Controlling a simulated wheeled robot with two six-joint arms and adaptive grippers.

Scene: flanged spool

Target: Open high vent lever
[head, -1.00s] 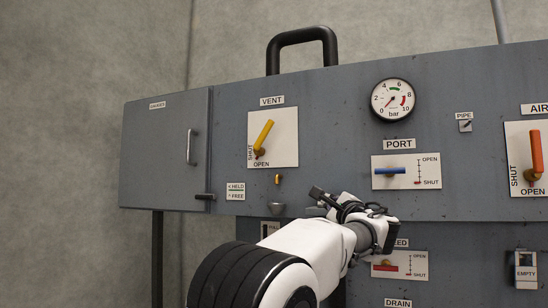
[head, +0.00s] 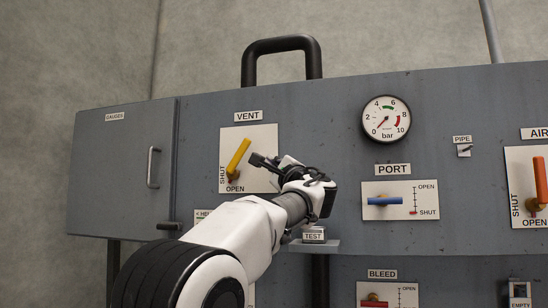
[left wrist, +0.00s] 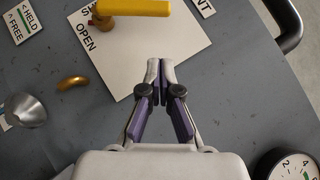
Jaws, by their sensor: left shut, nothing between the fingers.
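The yellow vent lever (head: 239,154) sits on a white plate (head: 263,138) under the VENT label (head: 248,116). It points up and leans right from its pivot, with SHUT printed at the plate's left and OPEN below. In the left wrist view the lever (left wrist: 135,8) crosses the top edge, and part of it is cut off. My left gripper (head: 258,161) is just right of the lever and appears apart from it. In the left wrist view its fingertips (left wrist: 160,68) are together and empty, over the white plate. My right gripper is not in view.
A blue port lever (head: 385,201), a pressure gauge (head: 386,119) and an orange air lever (head: 540,180) are to the right. A cabinet door handle (head: 152,167) is left. In the left wrist view, a brass ring (left wrist: 73,83) and metal funnel (left wrist: 27,110) are near the plate.

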